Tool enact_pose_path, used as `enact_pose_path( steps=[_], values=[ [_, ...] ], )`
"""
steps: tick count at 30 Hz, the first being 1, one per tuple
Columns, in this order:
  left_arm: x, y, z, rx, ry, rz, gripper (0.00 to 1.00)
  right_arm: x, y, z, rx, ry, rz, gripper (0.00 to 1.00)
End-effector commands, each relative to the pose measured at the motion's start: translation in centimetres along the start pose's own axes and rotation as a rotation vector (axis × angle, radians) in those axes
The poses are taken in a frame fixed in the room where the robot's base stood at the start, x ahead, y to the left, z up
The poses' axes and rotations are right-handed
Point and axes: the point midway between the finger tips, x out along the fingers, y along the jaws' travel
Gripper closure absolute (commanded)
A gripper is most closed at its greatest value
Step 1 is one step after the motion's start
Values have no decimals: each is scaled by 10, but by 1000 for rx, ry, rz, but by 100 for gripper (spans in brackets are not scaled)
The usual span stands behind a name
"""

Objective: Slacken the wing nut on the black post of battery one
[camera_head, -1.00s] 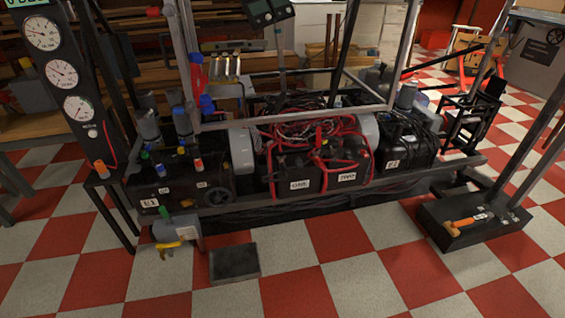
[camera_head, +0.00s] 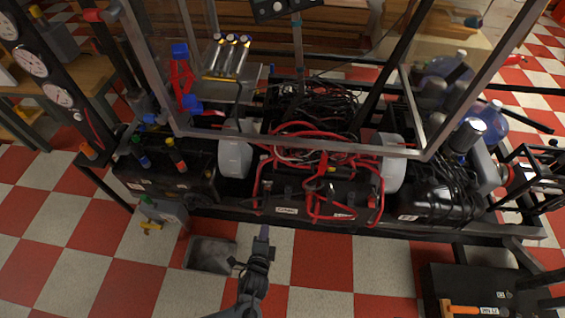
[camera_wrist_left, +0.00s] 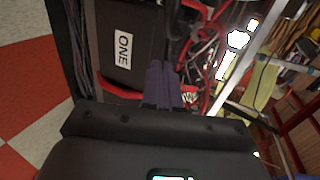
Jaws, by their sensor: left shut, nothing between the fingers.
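Battery one (camera_head: 282,196) is a black box on the low frame, with a white label reading ONE on its front; it also fills the upper left of the left wrist view (camera_wrist_left: 125,80). Red cables (camera_head: 310,150) run over its top. I cannot make out the black post or its wing nut. My left gripper (camera_head: 264,231) points up from the bottom of the head view, just in front of the battery in the picture. In the left wrist view its dark fingers (camera_wrist_left: 161,80) are together and empty beside the battery. My right gripper is not in view.
A metal frame bar (camera_head: 290,143) crosses above the batteries. A white rounded canister (camera_head: 236,150) stands left of battery one. A grey tray (camera_head: 211,254) lies on the checkered floor at left. A black base with an orange-handled hammer (camera_head: 470,310) is at lower right.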

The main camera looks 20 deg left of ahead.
Motion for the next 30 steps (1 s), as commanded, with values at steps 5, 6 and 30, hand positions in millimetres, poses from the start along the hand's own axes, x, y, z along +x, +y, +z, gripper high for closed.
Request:
enact_pose_path(
  steps=[5, 6, 30],
  values=[
    [11, -52, -6, 3, 14, -58, 100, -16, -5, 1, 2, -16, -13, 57],
    [14, -57, -7, 2, 14, -65, 100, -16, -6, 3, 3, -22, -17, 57],
    [133, -72, -10, -4, 14, -74, 100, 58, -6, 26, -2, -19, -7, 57]
  ],
)
